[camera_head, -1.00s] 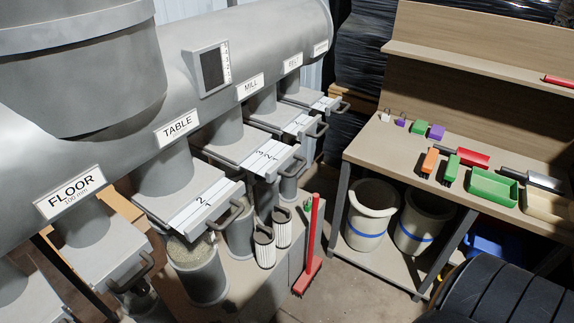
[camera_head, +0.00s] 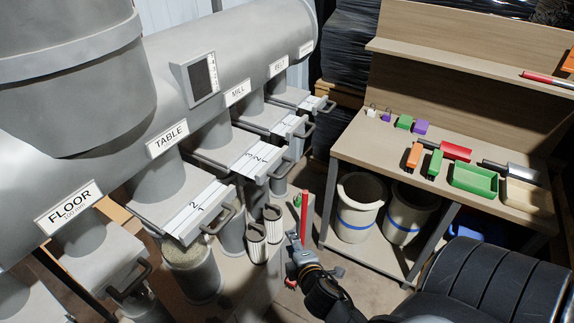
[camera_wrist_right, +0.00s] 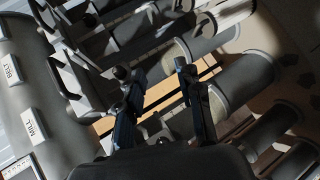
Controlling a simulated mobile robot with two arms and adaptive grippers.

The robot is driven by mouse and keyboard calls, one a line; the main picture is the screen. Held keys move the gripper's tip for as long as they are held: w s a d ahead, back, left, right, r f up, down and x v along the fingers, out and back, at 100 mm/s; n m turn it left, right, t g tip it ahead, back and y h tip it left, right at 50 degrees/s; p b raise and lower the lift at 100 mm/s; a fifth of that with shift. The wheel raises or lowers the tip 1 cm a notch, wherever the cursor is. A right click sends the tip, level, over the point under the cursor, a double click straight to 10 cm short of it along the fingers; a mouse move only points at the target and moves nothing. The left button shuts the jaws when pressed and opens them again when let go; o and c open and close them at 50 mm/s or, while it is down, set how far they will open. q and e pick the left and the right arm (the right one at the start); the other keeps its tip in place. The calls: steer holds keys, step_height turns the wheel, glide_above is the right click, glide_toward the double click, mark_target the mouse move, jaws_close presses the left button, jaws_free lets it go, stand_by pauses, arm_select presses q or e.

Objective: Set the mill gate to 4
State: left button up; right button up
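The mill gate (camera_head: 252,157) is a grey slide plate with a white numbered scale strip, under the MILL label (camera_head: 237,94) on the big grey duct. Its dark handle (camera_head: 284,168) points toward the right. The scale digits are too small to read a setting surely. My right gripper (camera_head: 298,240) is in front of the gates, below and apart from the mill handle, near the red-handled brush. In the right wrist view, its two fingers (camera_wrist_right: 156,72) stand apart with nothing between them. The MILL label also shows there (camera_wrist_right: 34,123). My left gripper is not in view.
The table gate (camera_head: 195,212) and belt gate (camera_head: 283,122) flank the mill gate, with protruding handles. Filter canisters (camera_head: 256,240) and a red brush handle (camera_head: 304,215) stand below. A workbench (camera_head: 350,150) with tools and buckets stands at the right.

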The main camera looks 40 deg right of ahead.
mark_target(287, 168)
step_height(287, 168, up, 16)
steer(key=d+f+n+t+h, duration=0.1)
steer(key=d+n+t+h, duration=0.1)
steer(key=d, duration=0.1)
steer(key=p+x, duration=0.1)
steer(key=x, duration=0.3)
steer(key=p+x, duration=0.1)
steer(key=x, duration=0.4)
steer(key=r+p+x, duration=0.1)
steer(key=x, duration=0.4)
steer(key=shift+w+p, duration=0.15)
steer(key=shift+p, duration=0.2)
steer(key=shift+a, duration=0.1)
jaws_close()
